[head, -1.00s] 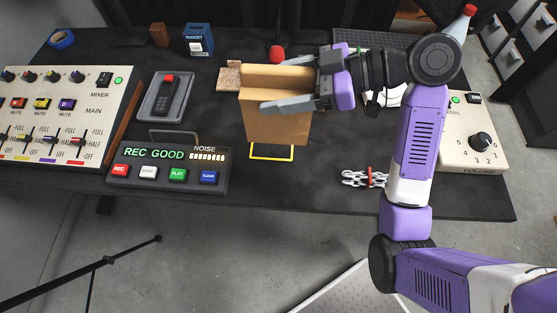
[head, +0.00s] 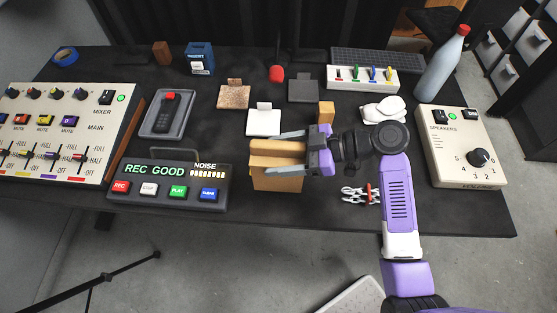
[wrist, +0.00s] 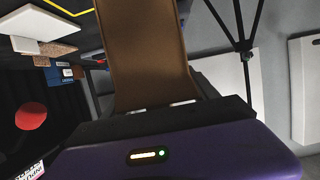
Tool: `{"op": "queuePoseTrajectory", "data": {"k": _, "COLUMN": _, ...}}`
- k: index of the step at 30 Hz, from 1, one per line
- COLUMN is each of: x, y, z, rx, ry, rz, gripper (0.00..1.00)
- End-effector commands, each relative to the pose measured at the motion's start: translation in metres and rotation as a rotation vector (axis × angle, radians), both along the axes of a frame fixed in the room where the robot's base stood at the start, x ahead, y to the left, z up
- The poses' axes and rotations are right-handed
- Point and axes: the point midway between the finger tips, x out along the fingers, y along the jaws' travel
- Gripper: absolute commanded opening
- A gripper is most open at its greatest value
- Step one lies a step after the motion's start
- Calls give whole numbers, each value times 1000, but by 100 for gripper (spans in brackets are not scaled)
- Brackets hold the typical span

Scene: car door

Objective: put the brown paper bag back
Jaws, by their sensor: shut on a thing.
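The brown paper bag (head: 276,182) is at the front middle of the table in the head view. My gripper (head: 268,153) reaches in from the right and is shut on it, one finger on the far side and one on the near side. The bag also fills the upper middle of the wrist view (wrist: 145,55). Part of a yellow outline (wrist: 66,10) shows in the wrist view. The outline is hidden in the head view, and I cannot tell whether the bag touches the table.
The recorder box (head: 170,182) stands left of the bag. A white coaster-like block (head: 263,123) lies behind it. The speaker box (head: 464,150) is at the right. The table's front edge (head: 300,216) is close.

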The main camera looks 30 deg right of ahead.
Motion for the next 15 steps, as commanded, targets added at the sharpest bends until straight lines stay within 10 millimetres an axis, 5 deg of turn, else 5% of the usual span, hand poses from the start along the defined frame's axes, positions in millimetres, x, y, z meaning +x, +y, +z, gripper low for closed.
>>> {"op": "queuePoseTrajectory", "data": {"k": 6, "x": 0, "y": 0, "z": -30, "rx": 1, "ry": 2, "rz": 0, "gripper": 7}}
{"op": "queuePoseTrajectory", "data": {"k": 15, "x": 0, "y": 0, "z": -34, "rx": 0, "ry": 0, "rz": 1, "gripper": 7}}
